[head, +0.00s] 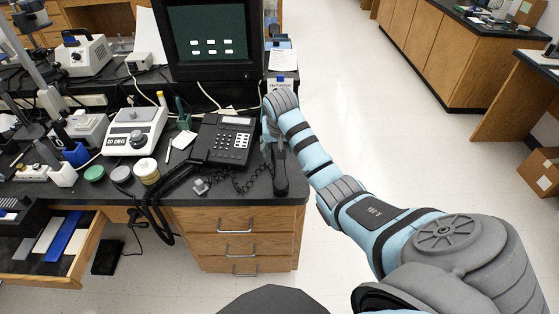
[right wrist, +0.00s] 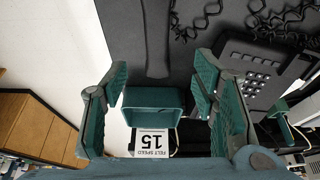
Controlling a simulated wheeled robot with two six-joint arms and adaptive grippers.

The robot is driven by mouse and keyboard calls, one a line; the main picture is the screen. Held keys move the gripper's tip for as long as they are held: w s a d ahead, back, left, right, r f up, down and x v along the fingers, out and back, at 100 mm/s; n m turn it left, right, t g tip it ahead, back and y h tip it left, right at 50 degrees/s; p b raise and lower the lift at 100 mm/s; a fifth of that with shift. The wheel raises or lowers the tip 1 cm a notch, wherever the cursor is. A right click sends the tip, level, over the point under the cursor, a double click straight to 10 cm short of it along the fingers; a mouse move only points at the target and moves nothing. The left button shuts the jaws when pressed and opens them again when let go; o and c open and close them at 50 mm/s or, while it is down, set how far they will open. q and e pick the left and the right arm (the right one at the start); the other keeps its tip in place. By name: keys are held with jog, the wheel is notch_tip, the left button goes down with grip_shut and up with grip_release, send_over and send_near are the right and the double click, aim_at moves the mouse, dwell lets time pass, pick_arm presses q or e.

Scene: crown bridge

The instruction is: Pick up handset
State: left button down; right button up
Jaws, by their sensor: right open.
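A black desk telephone (head: 226,139) with a keypad sits on the dark bench top; it shows at the upper right of the right wrist view (right wrist: 262,72). Its black handset (head: 281,174) lies off the base, to its right, near the bench's right edge. A coiled cord lies between them. My right gripper (head: 270,138) is at the handset's far end, fingers pointing down. In the right wrist view its green fingers (right wrist: 161,80) are apart, with nothing held between them. The handset (right wrist: 150,42) shows beyond the fingertips, roughly between them. My left gripper is not in view.
A monitor (head: 211,38) stands behind the telephone. A white balance (head: 135,131) and several small jars are left of it. A drawer (head: 82,258) is pulled open at lower left.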

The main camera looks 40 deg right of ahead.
aim_at(280, 162)
jog(key=b+x, duration=0.1)
jog(key=x, duration=0.3)
jog(key=b+x, duration=0.1)
jog(key=x, duration=0.3)
jog(key=b+x, duration=0.2)
jog(key=x, duration=0.1)
jog(key=shift+s+d+f, duration=0.2)
jog(key=shift+f, duration=0.25)
jog(key=shift+w, duration=0.1)
jog(key=shift+f, duration=0.2)
grip_shut()
jog(key=shift+r, duration=0.1)
